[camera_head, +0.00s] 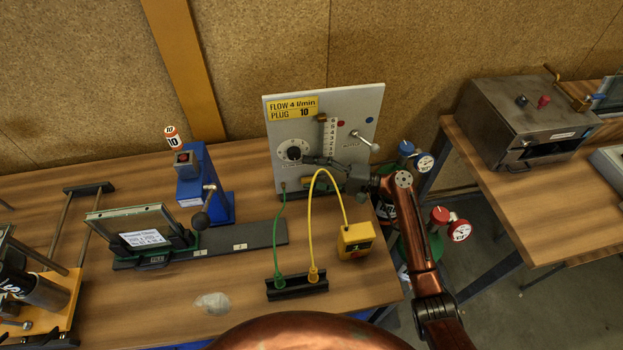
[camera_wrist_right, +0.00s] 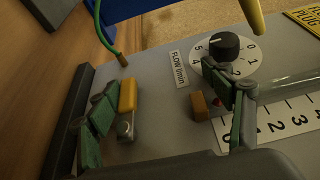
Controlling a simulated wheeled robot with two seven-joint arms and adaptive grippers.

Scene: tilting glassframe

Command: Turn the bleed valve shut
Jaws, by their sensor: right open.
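A grey upright panel (camera_head: 350,108) stands at the back of the table. It carries a round flow dial (camera_head: 293,152) with a black knob, which also shows in the right wrist view (camera_wrist_right: 224,46). I read no bleed valve label. A metal handle (camera_head: 365,142) sticks out at the panel's right side. In the right wrist view, a yellow block (camera_wrist_right: 127,95) with a small metal stub (camera_wrist_right: 125,129) sits low on the panel. My right gripper (camera_head: 311,172) is open in front of the panel's lower part. Its fingers (camera_wrist_right: 160,110) stand apart around the yellow block, with nothing gripped.
A green and a yellow cable run to a black socket bar (camera_head: 297,289). A yellow box (camera_head: 356,240) stands beside it. A blue post (camera_head: 209,178) and a framed glass plate (camera_head: 135,225) are further left. Gauges (camera_head: 424,162) stand right of the table. A metal box (camera_head: 525,120) sits on another table.

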